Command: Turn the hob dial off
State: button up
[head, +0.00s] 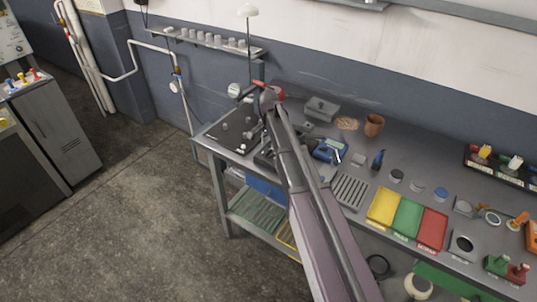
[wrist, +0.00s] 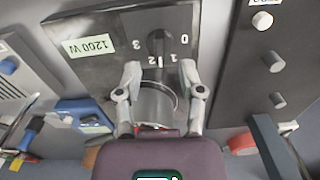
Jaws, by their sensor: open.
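The hob panel (wrist: 100,40) is a dark plate with a pale "1200 W" label in the wrist view. Its black dial (wrist: 157,42) has the figures 0 to 3 around it, and its pointer seems near 2, not at 0. My gripper (wrist: 161,72) is open, with one fingertip on each side just short of the dial; I see no contact. A shiny metal cylinder (wrist: 155,104) shows between the fingers; I cannot tell what it is. In the head view the hob (head: 264,160) is partly hidden by my arm, and the dial cannot be made out.
Another black panel with small knobs (wrist: 276,60) stands to the right in the wrist view. A blue device (wrist: 85,112) lies to the left; it also shows in the head view (head: 328,151). Yellow, green and red trays (head: 384,205) sit along the bench.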

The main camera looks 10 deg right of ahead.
aim_at(269, 150)
jog(key=shift+f+b, duration=1.45)
jog(key=shift+f, duration=0.35)
grip_shut()
